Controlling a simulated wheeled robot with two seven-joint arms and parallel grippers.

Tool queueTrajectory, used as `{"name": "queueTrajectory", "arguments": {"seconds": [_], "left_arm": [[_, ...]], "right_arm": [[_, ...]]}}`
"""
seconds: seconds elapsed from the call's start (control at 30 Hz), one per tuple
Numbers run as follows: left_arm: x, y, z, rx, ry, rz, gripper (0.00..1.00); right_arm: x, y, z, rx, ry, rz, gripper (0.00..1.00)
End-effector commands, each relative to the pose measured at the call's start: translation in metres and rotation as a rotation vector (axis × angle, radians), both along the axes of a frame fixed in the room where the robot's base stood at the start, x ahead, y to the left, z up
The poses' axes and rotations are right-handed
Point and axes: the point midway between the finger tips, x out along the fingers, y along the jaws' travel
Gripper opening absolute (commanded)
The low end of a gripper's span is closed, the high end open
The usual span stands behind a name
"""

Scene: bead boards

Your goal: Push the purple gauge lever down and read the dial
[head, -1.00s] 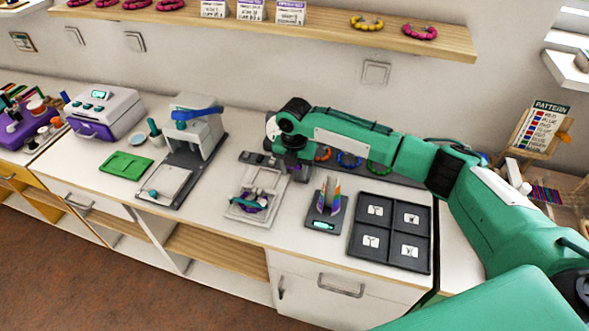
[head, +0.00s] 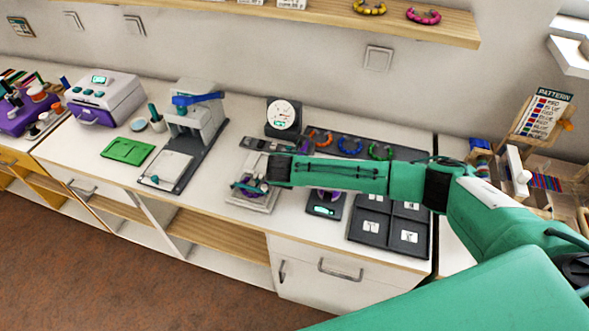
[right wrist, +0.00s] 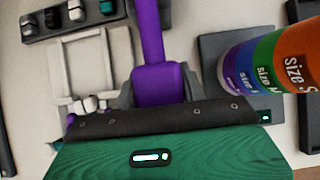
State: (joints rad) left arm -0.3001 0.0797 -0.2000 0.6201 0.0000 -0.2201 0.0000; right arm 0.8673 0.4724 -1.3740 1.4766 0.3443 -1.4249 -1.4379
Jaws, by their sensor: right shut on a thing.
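The gauge's round white dial (head: 283,115) stands upright in a dark housing at the back of the counter. Its face is in view, but the reading is too small to make out. The purple lever (right wrist: 150,35) runs up the right wrist view and ends in a thick purple block between the fingers of my right gripper (right wrist: 157,88). The gripper is shut on it. In the head view my right gripper (head: 278,168) is in front of the dial, and my arm hides most of the lever. My left gripper is not in view.
A pale fixture (right wrist: 95,65) lies just left of the gripper and a colour-banded size cone (right wrist: 270,65) stands close on its right. A dark sectioned tray (head: 390,222) is at the front right. A lever press (head: 195,115) stands to the left.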

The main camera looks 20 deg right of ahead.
Motion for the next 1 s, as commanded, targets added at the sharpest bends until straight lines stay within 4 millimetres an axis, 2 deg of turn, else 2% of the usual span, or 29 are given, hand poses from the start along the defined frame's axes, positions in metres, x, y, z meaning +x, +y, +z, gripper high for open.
{"name": "queueTrajectory", "arguments": {"seconds": [0.03, 0.3, 0.9, 0.93, 1.0], "left_arm": [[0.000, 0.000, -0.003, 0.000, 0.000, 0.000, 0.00], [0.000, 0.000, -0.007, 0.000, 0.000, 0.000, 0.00], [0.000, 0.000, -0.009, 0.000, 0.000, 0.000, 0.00], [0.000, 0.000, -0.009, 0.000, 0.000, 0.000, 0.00], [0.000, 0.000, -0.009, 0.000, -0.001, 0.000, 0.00]], "right_arm": [[-0.001, 0.000, -0.007, -0.018, -0.021, 0.001, 0.01], [0.003, -0.003, -0.023, -0.085, -0.121, 0.000, 0.01], [0.005, -0.005, -0.028, -0.109, -0.155, -0.002, 0.01], [0.005, -0.005, -0.028, -0.109, -0.153, -0.001, 0.46], [0.005, -0.005, -0.027, -0.109, -0.155, -0.002, 0.59]]}}
